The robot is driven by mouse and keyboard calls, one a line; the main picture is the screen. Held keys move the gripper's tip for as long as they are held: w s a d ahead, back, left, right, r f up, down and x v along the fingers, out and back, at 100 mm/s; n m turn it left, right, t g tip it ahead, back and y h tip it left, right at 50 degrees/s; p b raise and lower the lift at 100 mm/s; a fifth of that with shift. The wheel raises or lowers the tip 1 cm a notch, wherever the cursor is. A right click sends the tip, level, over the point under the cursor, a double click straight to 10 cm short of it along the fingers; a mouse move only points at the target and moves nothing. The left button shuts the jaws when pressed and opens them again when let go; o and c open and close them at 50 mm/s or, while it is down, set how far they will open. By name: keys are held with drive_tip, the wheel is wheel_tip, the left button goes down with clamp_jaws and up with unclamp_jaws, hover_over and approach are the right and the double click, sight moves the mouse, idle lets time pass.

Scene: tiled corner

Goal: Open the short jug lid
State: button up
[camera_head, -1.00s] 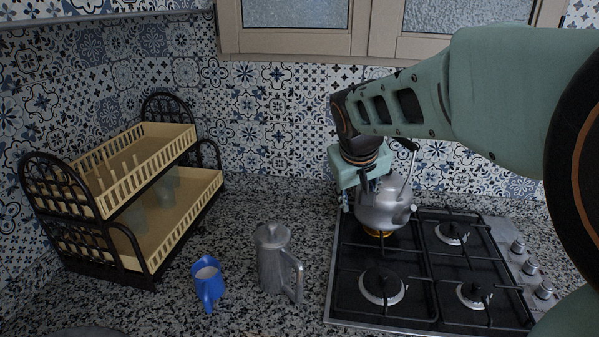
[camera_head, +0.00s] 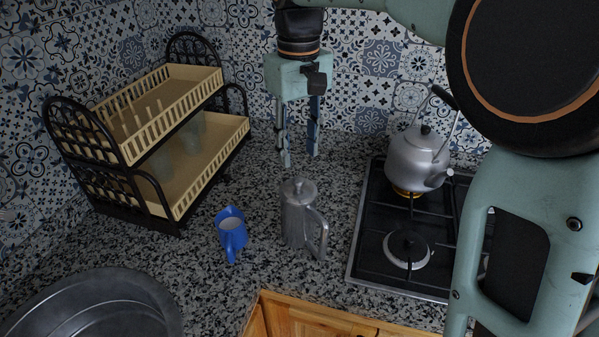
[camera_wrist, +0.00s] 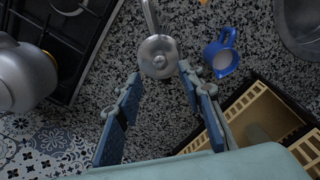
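The short jug (camera_head: 296,222) is a grey metal pitcher with a handle on its right, upright on the counter. Its lid (camera_head: 298,190) has a small knob and sits on top of the jug. In the wrist view the lid (camera_wrist: 158,56) shows from above, just beyond my fingertips, with the handle pointing away. My gripper (camera_head: 300,160) is open and empty, pointing down above and behind the jug in the head view. Its two fingers are apart in the wrist view (camera_wrist: 159,82) and do not touch the lid.
A blue mug (camera_head: 231,232) stands left of the jug. A kettle (camera_head: 418,160) sits on the black stove (camera_head: 375,235) at right. A two-tier dish rack (camera_head: 185,200) stands at left. A round metal pan or basin (camera_head: 150,310) is at front left. Speckled counter (camera_head: 335,185) is free around the jug.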

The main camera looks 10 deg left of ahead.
sight(299, 180)
wheel_tip(299, 180, down, 7)
drive_tip(key=shift+f, duration=0.15)
clamp_jaws()
idle(0.4)
